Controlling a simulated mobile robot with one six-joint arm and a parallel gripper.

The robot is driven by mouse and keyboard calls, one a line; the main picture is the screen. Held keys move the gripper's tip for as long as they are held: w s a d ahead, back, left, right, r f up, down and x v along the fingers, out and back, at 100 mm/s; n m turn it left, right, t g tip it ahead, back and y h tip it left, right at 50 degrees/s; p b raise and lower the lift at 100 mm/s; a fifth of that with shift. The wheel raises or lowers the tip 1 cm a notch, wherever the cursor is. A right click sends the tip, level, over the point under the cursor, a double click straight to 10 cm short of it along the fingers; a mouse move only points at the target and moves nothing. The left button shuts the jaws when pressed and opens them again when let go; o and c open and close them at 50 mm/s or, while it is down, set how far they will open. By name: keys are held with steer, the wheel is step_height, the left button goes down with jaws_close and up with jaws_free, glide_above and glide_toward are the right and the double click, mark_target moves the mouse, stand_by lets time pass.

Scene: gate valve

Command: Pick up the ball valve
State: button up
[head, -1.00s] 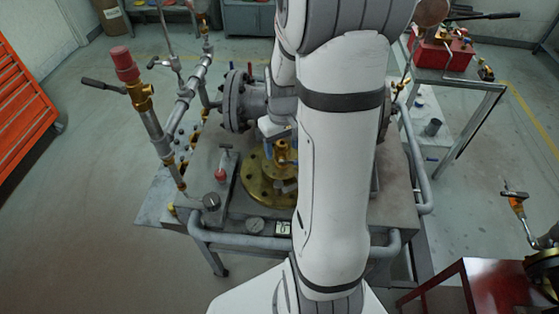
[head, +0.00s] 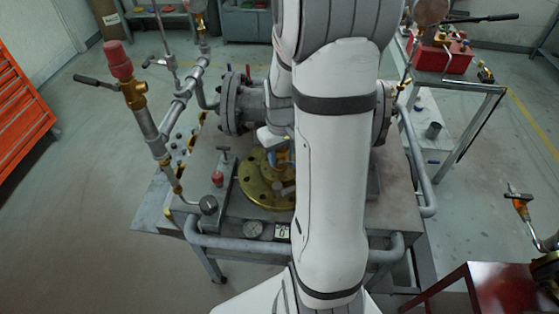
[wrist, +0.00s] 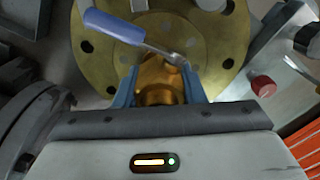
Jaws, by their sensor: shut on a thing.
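The ball valve (wrist: 158,80) has a brass body and a metal lever with a blue handle (wrist: 113,26). In the wrist view it is between the two blue fingers of my gripper (wrist: 160,92), which is shut on its body. The handle reaches to the upper left, over a round brass flange (wrist: 225,45). In the head view my gripper (head: 276,143) is above the flange (head: 257,188), and my arm hides most of the valve. I cannot tell whether the valve touches the flange.
A grey flanged pipe (head: 237,103) stands close behind my gripper. A pipe stand with a red top (head: 120,60) is at left. A pressure gauge (head: 254,229) and a red-knobbed fitting (head: 217,178) are on the bench front. A red toolbox (head: 443,55) stands at right rear.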

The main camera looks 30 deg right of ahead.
jaws_close()
step_height(320, 180, up, 10)
steer(key=shift+f, duration=0.2)
steer(key=shift+w+r+p, duration=0.1)
steer(key=shift+r+p, duration=1.5)
steer(key=shift+r, duration=0.9)
